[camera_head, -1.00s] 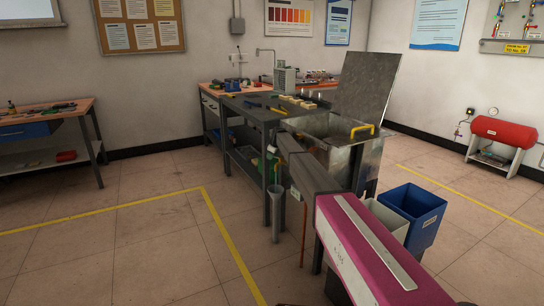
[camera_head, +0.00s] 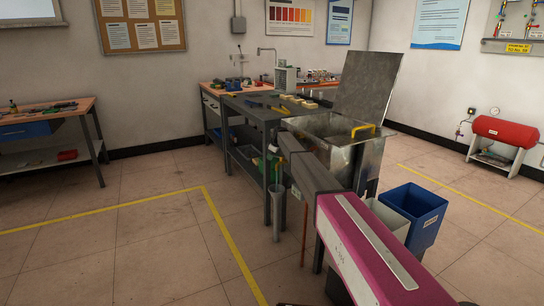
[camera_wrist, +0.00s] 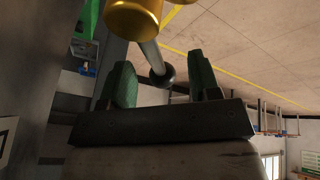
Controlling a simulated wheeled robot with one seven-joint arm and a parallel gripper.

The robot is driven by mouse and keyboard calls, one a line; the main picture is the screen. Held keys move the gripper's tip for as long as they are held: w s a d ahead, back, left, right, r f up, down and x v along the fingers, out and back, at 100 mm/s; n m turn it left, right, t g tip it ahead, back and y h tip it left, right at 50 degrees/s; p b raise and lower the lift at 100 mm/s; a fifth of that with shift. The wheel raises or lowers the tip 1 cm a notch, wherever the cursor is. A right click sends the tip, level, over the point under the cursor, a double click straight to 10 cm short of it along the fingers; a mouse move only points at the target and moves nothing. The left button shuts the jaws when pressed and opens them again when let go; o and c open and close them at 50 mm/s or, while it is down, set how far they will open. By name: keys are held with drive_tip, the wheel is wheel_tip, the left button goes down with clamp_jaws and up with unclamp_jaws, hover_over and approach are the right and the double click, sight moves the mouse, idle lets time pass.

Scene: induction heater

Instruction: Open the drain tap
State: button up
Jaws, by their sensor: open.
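A brass fitting (camera_wrist: 135,18), apparently the body of the drain tap, shows at the top of the wrist view, partly cut off by the frame. A grey rod with a dark round knob (camera_wrist: 162,76) comes down from it and looks like the tap's lever. My gripper (camera_wrist: 165,80) has two green fingers set apart, and the knob appears between them. I cannot tell whether either finger touches it.
A dark workbench (camera_head: 262,112) with tools and blocks adjoins the tank. A grey upright pipe (camera_head: 276,215) stands by the bench leg. A blue bin (camera_head: 415,212) stands right of my arm. The floor at left is clear, with yellow lines.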

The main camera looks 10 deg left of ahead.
drive_tip(key=v, duration=1)
drive_tip(key=shift+r, duration=0.35)
drive_tip(key=shift+s+d, duration=0.15)
